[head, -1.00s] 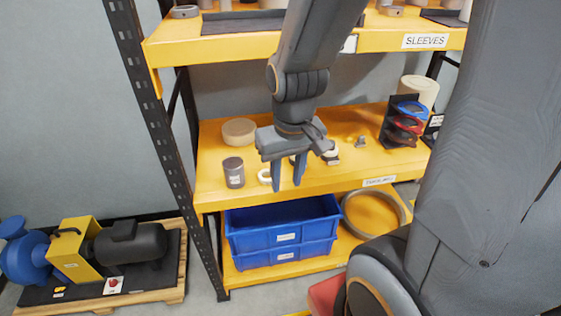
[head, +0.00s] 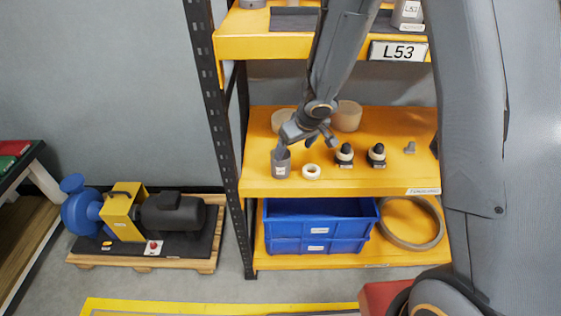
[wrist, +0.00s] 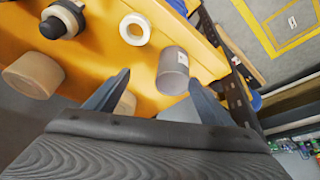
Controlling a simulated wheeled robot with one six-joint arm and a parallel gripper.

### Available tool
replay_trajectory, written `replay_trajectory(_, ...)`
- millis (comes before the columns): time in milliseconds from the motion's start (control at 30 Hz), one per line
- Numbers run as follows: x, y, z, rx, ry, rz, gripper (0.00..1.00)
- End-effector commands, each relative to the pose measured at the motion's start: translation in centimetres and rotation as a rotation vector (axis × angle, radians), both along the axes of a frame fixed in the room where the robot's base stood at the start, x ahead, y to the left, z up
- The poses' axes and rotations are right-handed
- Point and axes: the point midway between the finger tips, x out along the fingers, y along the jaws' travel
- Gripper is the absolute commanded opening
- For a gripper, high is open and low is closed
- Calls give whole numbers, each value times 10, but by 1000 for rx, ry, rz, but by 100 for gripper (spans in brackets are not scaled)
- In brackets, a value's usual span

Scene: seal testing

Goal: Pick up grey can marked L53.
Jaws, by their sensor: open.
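A grey can (head: 281,166) stands upright near the front left of the yellow middle shelf; its white label is too small to read. It also shows in the wrist view (wrist: 173,66). My gripper (head: 283,149) is open and empty, just above and behind this can in the head view. In the wrist view the can appears between the fingertips, closer to the right one; I cannot tell how far beyond them it is. A second greyish can (head: 407,14), whose label seems to read L53, stands on the upper shelf above an L53 sign (head: 398,52), partly cut off.
A white ring (head: 312,171) lies just right of the lower can. Two black-and-white round parts (head: 344,154) stand further right, and tan discs (head: 347,116) sit behind. A black shelf post (head: 213,110) is close on the left. Blue bins (head: 318,222) are below.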

Motion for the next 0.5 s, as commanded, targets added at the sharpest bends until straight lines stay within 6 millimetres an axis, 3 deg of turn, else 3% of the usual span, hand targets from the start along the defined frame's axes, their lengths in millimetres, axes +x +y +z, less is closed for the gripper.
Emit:
replay_trajectory(133, -1, 20, -13, 26, 23, 55, 75)
replay_trajectory(500, 7, 30, -42, 33, 32, 70, 75)
